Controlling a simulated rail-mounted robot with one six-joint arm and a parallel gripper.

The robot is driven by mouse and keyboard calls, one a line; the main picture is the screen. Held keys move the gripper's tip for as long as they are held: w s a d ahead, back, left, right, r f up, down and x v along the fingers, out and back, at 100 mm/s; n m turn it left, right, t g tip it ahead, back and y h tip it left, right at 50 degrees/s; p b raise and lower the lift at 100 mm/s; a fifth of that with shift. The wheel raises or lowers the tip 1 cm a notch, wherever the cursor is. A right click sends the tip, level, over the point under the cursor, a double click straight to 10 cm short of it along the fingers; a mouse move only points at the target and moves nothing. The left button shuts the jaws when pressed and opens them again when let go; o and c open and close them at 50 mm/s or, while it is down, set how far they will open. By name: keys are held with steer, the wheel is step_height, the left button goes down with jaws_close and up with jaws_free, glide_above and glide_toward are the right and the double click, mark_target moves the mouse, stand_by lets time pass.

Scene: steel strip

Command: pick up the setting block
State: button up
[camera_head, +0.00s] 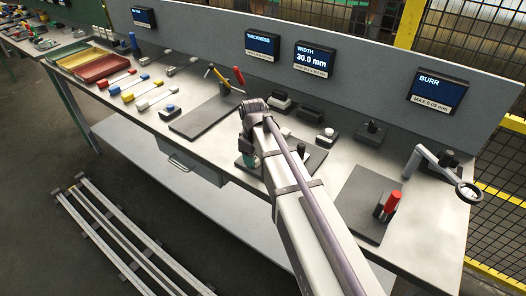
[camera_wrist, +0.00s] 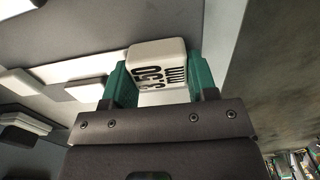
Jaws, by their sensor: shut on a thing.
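The setting block (camera_wrist: 158,62), white with black "3.50 mm" lettering, sits between the green fingertips of my gripper (camera_wrist: 155,75) in the wrist view. Both fingers press on its sides and the gripper is shut on it. In the head view my gripper (camera_head: 246,160) is low over the middle of the bench, mostly hidden by my arm. The block cannot be made out there. Whether it touches the surface below cannot be told.
The steel bench (camera_head: 335,172) carries dark mats, with one mat (camera_head: 207,118) left of my arm. Red and yellow trays (camera_head: 103,68) lie far left.

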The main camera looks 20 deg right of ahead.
step_height(320, 180, up, 10)
steer(key=p, duration=1)
steer(key=o, duration=0.5)
steer(key=shift+c, duration=0.2)
steer(key=c, duration=0.4)
steer(key=shift+a, duration=0.1)
